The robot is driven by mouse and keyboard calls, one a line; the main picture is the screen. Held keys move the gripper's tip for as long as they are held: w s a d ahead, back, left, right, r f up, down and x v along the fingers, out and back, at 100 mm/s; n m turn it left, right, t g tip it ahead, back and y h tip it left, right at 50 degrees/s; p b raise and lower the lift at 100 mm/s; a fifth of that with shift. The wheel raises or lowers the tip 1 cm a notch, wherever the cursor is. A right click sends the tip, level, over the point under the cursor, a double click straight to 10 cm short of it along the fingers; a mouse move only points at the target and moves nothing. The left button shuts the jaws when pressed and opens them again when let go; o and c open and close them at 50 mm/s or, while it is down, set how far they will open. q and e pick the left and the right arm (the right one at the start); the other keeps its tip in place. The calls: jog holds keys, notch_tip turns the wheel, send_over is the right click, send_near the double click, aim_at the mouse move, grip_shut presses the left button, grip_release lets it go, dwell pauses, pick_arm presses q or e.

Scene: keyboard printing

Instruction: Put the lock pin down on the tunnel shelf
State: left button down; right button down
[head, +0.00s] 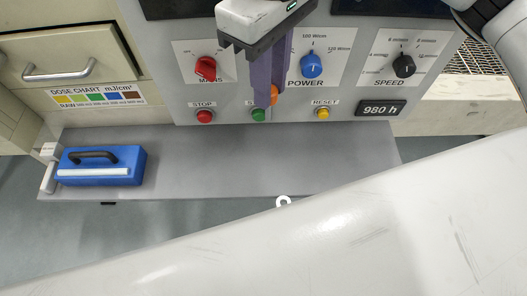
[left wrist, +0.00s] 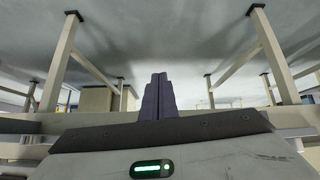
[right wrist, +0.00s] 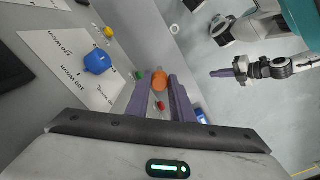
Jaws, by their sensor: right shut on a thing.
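The lock pin (head: 273,95) shows as a rounded orange end between the purple fingers of my right gripper (head: 265,96). In the right wrist view, the lock pin (right wrist: 159,81) sits between the fingertips of my right gripper (right wrist: 163,88). The rest of the pin is hidden. The grey tunnel shelf (head: 230,160) runs below the control panel. The gripper is in front of the panel, by the green button. My left gripper (left wrist: 158,97) has its fingers together with nothing visible between them; it also shows in the right wrist view (right wrist: 222,73).
A blue case (head: 125,165) with a black handle stands at the shelf's left end. A white ring (head: 283,201) is at its front edge. The panel has a red stop button (head: 204,116), a yellow reset button (head: 323,113) and several knobs. The shelf's middle is clear.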

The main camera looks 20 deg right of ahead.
aim_at(269, 119)
notch_tip(269, 119, down, 22)
jog(key=shift+r+b, duration=0.15)
jog(key=shift+b, duration=1.05)
jog(key=c, duration=1.5)
grip_release()
jog(key=shift+c, duration=0.2)
notch_tip(269, 119, up, 12)
jog(key=shift+r+p, duration=0.1)
jog(key=shift+p, duration=0.65)
